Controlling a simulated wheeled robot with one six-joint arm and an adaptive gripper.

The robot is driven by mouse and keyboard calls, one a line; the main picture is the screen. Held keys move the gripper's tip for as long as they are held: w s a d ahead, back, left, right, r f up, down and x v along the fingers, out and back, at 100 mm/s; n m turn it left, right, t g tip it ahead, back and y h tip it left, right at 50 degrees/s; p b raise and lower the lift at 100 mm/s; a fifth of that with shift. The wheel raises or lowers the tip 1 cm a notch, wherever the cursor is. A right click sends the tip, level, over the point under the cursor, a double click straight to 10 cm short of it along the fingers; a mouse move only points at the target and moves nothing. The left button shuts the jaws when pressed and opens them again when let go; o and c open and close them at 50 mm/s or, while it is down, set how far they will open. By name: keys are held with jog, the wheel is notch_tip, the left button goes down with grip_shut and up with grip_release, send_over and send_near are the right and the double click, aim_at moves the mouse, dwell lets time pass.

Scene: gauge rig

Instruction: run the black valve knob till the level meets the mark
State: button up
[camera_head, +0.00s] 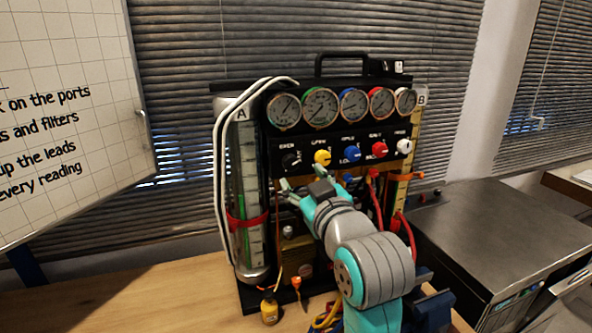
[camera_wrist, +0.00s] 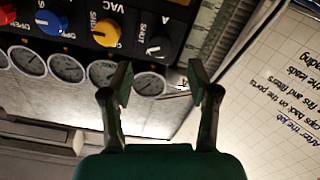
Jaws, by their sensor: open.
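The black valve knob (camera_head: 291,160) is at the left end of the knob row on the black panel; it also shows in the wrist view (camera_wrist: 158,47). My gripper (camera_head: 302,179) is open and empty, just below and right of the black knob in the head view. In the wrist view my two fingers (camera_wrist: 158,78) stand apart, with the knob beyond them and nothing between the tips. The glass level tube A (camera_head: 250,180) is at the left, with a red band (camera_head: 248,222) around it. Green shows low in the tube; its exact top is hard to tell.
Yellow (camera_head: 322,157), blue (camera_head: 351,154), red (camera_head: 379,149) and white (camera_head: 403,146) knobs continue the row, under several round gauges (camera_head: 320,107). Red leads (camera_head: 377,205) hang right of my gripper. A small yellow bottle (camera_head: 269,308) stands on the wooden bench (camera_head: 130,300).

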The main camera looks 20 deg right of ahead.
aim_at(292, 164)
jog(key=shift+s, duration=1.9)
jog(key=w+m, duration=0.1)
jog(key=w, duration=0.3)
jog(key=w+m, duration=0.1)
jog(key=w, duration=0.2)
jog(key=w+m, duration=0.1)
jog(key=w, duration=0.3)
jog(key=shift+w+r+m, duration=0.1)
jog(key=shift+w+m, duration=0.2)
dwell(0.4)
grip_shut()
jog(key=shift+m, duration=2.7)
